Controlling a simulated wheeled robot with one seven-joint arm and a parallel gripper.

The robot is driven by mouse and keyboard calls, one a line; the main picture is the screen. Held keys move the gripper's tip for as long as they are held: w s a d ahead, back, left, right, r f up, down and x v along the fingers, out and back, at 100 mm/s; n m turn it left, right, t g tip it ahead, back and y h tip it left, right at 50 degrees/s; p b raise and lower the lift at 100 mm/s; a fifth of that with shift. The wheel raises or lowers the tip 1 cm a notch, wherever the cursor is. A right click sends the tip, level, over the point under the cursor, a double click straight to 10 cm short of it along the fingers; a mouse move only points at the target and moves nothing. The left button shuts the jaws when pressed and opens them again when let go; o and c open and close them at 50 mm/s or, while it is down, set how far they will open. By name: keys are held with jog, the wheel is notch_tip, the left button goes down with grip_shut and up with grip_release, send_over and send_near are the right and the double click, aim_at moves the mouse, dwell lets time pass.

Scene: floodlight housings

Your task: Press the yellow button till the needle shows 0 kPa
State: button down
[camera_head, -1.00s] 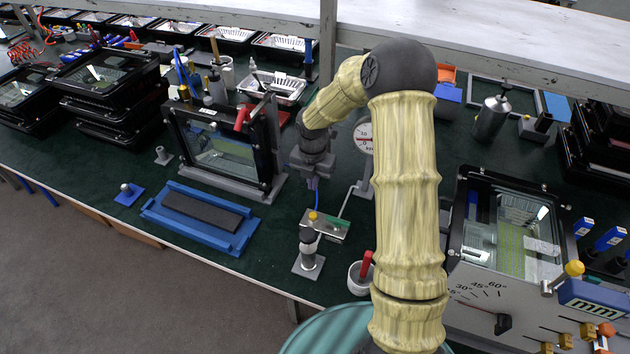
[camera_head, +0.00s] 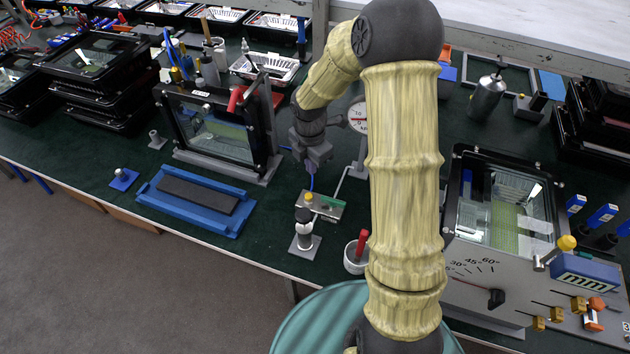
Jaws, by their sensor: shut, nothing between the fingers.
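The yellow button (camera_head: 308,197) sits on top of a small metal block (camera_head: 325,208) near the front edge of the bench. A blue hose and a grey pipe run to the block. The round white gauge (camera_head: 357,118) stands behind it on a grey post, partly hidden by my arm. Its red needle shows, but the reading is too small to tell. My gripper (camera_head: 313,168) is shut and empty, pointing down above and slightly behind the button, apart from it.
A black-topped post (camera_head: 304,232) stands just in front of the block. A white cup with a red handle (camera_head: 357,253) is to the right. A framed glass housing (camera_head: 213,135) stands upright at left, behind a blue fixture (camera_head: 157,210). A grey panel (camera_head: 470,290) is at right.

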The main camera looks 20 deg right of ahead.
jog(key=s+r+m+t, duration=0.1)
jog(key=s+r+m, duration=0.3)
jog(key=s+m, duration=0.4)
jog(key=s+r+m+t, duration=0.1)
jog(key=s+r+m, duration=0.3)
jog(key=s+m, duration=0.5)
jog(key=m, duration=0.6)
jog(key=shift+d+r, duration=0.25)
jog(key=shift+r, duration=0.05)
